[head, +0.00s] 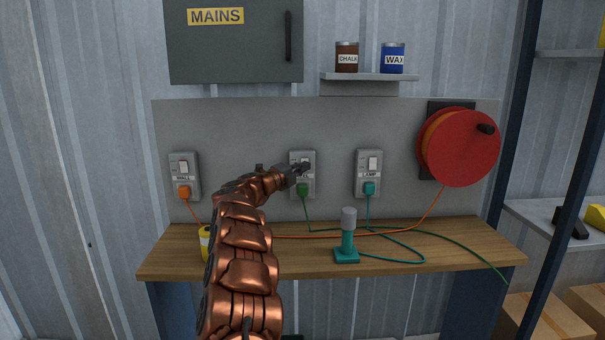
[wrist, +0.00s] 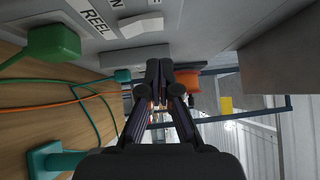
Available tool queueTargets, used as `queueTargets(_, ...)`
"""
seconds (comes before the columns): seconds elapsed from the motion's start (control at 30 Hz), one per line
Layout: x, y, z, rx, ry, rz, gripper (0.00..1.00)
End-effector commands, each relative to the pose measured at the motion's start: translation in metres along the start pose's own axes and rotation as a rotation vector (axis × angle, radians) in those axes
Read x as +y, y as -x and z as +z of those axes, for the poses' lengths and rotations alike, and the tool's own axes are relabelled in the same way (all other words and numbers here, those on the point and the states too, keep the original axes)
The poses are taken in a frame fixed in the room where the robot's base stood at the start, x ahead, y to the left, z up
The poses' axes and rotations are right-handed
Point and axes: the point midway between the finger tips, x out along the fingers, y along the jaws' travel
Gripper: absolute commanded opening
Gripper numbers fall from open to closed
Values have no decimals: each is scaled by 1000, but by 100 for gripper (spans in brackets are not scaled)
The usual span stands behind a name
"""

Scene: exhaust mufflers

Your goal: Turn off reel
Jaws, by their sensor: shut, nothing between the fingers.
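The REEL switch box is the middle grey box (head: 309,188) on the panel. In the wrist view its REEL label (wrist: 93,13) and white rocker switch (wrist: 141,25) show clearly, with a green plug (wrist: 54,42) beside the label. The plug also shows in the head view (head: 303,189). My gripper (head: 303,168) is shut and empty, in front of this box, covering part of the switch and label. In the wrist view my fingertips (wrist: 160,66) are just beside the rocker; I cannot tell whether they touch it. Which way the rocker is set is unclear.
A left box (head: 184,166) has an orange plug, and the LAMP box (head: 369,163) a teal plug. A red reel (head: 466,147) hangs at right. A teal lamp (head: 347,250), a yellow item (head: 204,240) and cables lie on the bench (head: 420,262). The MAINS cabinet (head: 235,55) is above.

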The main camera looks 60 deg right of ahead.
Motion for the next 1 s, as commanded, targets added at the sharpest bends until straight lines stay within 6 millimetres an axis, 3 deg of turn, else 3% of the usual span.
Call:
queueTargets(0.1,1,6,-5,-2,-3,1,0)
queueTargets(0.7,-14,92,-1,-6,0,2,0)
queueTargets(1.0,-16,105,-2,-1,-1,0,0)
